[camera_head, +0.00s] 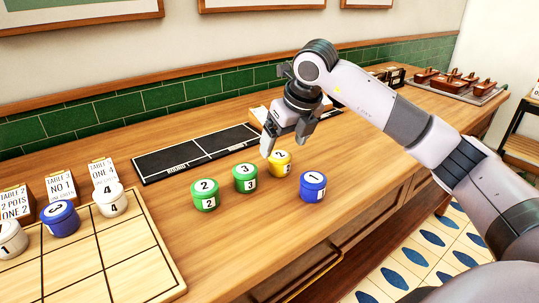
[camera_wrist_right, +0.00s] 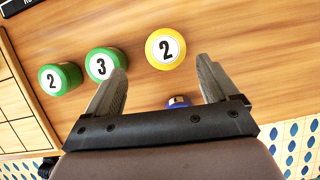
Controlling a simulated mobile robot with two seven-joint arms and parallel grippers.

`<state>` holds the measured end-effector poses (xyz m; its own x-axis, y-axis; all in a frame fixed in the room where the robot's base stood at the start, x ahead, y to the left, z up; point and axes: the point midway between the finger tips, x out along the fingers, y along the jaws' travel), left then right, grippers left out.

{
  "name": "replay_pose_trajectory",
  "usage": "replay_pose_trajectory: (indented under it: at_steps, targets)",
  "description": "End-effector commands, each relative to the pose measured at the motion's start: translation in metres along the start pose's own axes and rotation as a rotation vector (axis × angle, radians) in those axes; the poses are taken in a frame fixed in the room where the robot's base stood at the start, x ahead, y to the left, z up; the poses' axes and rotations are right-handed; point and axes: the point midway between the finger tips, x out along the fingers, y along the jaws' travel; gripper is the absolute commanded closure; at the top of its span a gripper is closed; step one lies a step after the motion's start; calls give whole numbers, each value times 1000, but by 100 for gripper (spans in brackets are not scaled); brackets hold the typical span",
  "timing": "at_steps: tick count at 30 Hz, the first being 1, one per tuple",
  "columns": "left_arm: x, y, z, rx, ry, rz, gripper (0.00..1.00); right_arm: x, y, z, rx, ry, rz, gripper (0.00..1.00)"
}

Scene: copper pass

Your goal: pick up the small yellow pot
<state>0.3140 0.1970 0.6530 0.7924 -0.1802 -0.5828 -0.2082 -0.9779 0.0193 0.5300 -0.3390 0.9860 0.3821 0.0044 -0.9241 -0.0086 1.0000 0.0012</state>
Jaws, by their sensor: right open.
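In the right wrist view the yellow pot (camera_wrist_right: 165,48) lies beyond the fingertips. There my right gripper (camera_wrist_right: 163,83) is open, with nothing between its fingers. I cannot tell from the pictures how high the fingers are above the counter. My left gripper does not show.
Green pots 2 (camera_head: 205,196) and 3 (camera_head: 245,179) stand left of the yellow pot, and blue pot 1 (camera_head: 312,187) stands to its right, nearer me. A black board (camera_head: 195,152) lies behind. A gridded wooden board (camera_head: 97,250) with several pots is at left.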

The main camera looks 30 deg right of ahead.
Motion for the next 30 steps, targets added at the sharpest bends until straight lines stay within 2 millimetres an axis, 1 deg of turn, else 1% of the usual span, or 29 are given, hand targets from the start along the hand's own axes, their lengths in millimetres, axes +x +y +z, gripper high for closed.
replay_pose_trajectory:
  at_steps: [8, 12, 15, 19, 25, 26, 27, 29, 30]
  targets:
    - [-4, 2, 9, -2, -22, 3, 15, 28, -4, 1, 3, 5, -4, 13]
    - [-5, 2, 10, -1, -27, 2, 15, 50, -9, 4, 2, 6, -3, 13]
    - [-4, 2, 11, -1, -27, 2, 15, 63, -8, 4, 0, 3, -1, 13]
    - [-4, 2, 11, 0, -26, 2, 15, 70, -9, 4, 1, 2, -1, 13]
    - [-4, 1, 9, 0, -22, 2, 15, 70, -9, 4, 0, 1, -1, 13]
    - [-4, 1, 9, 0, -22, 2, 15, 70, -9, 4, 0, 1, -1, 23]
    - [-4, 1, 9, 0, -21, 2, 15, 70, -9, 4, 0, 1, -1, 36]
    - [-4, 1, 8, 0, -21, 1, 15, 70, -9, 4, 0, 1, -1, 55]
    - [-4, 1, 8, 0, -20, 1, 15, 70, -9, 4, 0, 1, -1, 68]
